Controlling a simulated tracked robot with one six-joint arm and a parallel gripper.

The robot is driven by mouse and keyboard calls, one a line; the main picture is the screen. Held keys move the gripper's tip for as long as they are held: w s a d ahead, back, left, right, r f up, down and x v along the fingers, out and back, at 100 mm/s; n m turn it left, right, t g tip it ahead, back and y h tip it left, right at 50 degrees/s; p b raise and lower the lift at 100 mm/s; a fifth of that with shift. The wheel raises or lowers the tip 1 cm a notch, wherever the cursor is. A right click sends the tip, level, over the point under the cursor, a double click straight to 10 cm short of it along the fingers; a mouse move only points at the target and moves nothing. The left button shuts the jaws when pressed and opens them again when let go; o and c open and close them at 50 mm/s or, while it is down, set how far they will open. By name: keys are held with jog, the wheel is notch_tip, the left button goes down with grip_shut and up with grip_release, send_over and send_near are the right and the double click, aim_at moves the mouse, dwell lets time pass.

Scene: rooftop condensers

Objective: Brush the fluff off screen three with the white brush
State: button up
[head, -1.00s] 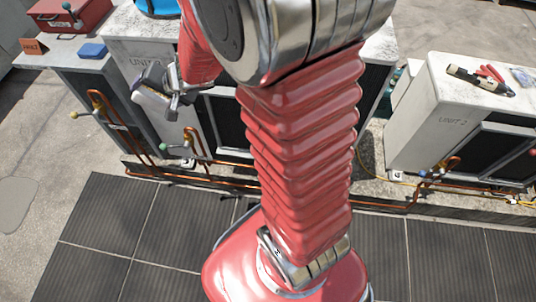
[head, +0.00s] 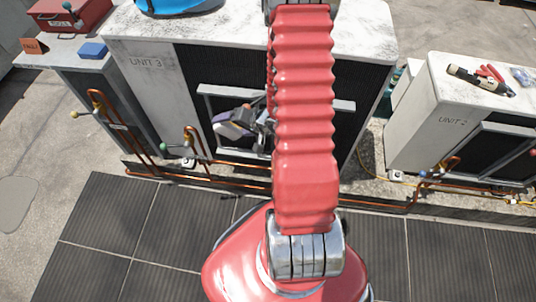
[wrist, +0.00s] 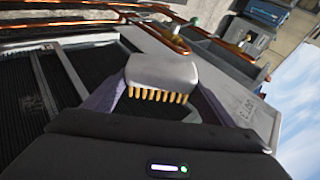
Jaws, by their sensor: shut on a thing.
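Unit 3 (head: 143,95) is a pale cabinet with a dark screen (head: 195,75) on its front, crossed by a light frame. My gripper (head: 241,124) is in front of this screen, left of my arm. In the wrist view it is shut on the white brush (wrist: 165,69), whose tan bristles show between the fingers. The screen (wrist: 85,62) lies at the left of that view, with a faint grey patch of fluff (wrist: 31,103) on it. The brush appears apart from that patch. My arm hides the middle of the screen in the head view.
Copper pipes (head: 230,184) with valves run low in front of the units. A red toolbox (head: 70,17) and a blue block (head: 93,50) sit at the left. Unit 2 (head: 410,125) stands right with tools on top. The dark matting (head: 115,225) in front is clear.

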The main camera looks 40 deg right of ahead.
jog(key=s+d+f+m+h, duration=0.1)
jog(key=s+d+f, duration=0.5)
jog(key=s+f, duration=0.5)
jog(key=shift+s+f+m+h, duration=0.3)
jog(key=shift+s+f+m, duration=0.1)
jog(key=shift+s, duration=0.2)
jog(key=shift+w+d, duration=0.95)
jog(key=shift+d, duration=0.25)
jog(key=shift+w+d, duration=0.9)
jog(key=shift+d, duration=0.25)
jog(key=shift+w+d, duration=0.6)
jog(key=shift+d, duration=0.2)
jog(key=s+d, duration=0.2)
jog(key=s, duration=0.1)
jog(key=shift+s+d, duration=0.1)
jog(key=shift+d, duration=0.15)
jog(key=shift+a, duration=0.15)
